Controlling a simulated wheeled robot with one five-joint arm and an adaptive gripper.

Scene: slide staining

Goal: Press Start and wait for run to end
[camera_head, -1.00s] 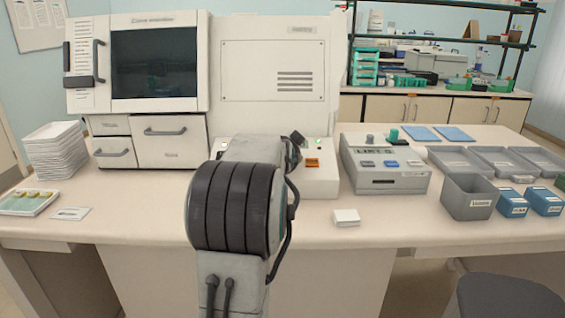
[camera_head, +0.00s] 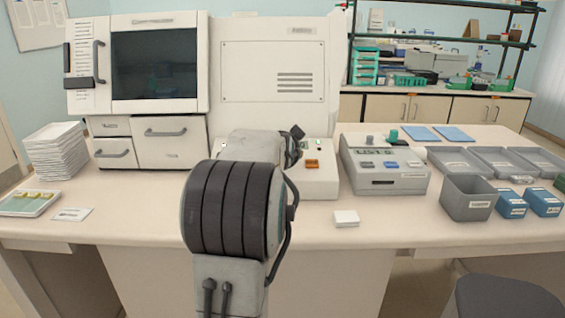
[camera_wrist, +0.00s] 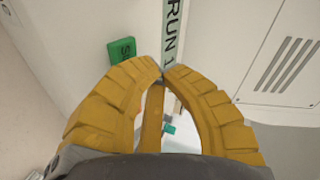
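The white stainer (camera_head: 270,115) stands at the back of the bench, with a dark window on its left. In the wrist view a green button (camera_wrist: 122,50) with partly hidden lettering beginning with "S" sits just left of my fingertips. A strip reading "RUN 1" (camera_wrist: 173,28) lies beyond the tips. My gripper (camera_wrist: 164,75) has yellow ribbed fingers whose tips meet, with nothing seen between them. The tips look apart from the green button; the depth gap is hard to judge. In the head view my arm hides the gripper and the green button.
An orange button (camera_head: 312,163) shows on the stainer's low front panel. A grey device (camera_head: 385,165) stands to its right, then a grey bin (camera_head: 468,198) and blue boxes. Stacked white trays (camera_head: 57,152) stand at left. The bench front is mostly clear.

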